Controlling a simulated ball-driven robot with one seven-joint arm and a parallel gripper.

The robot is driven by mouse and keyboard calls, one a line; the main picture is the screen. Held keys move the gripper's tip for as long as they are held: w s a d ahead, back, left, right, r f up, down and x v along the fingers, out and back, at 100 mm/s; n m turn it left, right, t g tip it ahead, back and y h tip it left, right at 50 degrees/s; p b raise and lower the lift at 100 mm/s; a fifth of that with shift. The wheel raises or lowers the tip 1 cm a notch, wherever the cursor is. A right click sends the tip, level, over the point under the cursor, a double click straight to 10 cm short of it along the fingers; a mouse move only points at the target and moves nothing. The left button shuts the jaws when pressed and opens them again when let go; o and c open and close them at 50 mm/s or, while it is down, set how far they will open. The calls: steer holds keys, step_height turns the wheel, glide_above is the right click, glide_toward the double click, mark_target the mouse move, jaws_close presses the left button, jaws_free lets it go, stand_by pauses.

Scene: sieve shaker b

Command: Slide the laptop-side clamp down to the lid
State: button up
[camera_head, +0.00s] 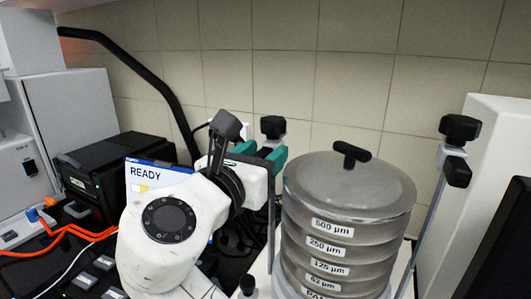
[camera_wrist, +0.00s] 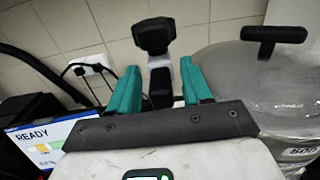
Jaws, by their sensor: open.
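A stack of grey sieves has a translucent lid (camera_head: 310,180) with a black handle on top; the lid also shows in the wrist view (camera_wrist: 240,72). A black-knobbed clamp (camera_head: 273,127) sits high on the rod left of the stack, above the lid's rim. A second clamp (camera_head: 457,150) sits high on the right rod. My gripper (camera_head: 262,156) is at the left clamp, with open teal fingers. In the wrist view the left clamp's knob (camera_wrist: 154,35) rises between and beyond my fingertips (camera_wrist: 163,82). I cannot tell whether they touch it.
A screen reading READY (camera_head: 150,172) stands left of my arm, near a black box (camera_head: 100,170) and orange cables (camera_head: 75,231). A dark panel (camera_head: 515,240), possibly a laptop, cuts in at the right edge. A tiled wall (camera_head: 330,60) closes the back.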

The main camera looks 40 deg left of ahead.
steer(key=b+v, duration=0.1)
steer(key=v, duration=0.8)
steer(key=shift+s, duration=0.2)
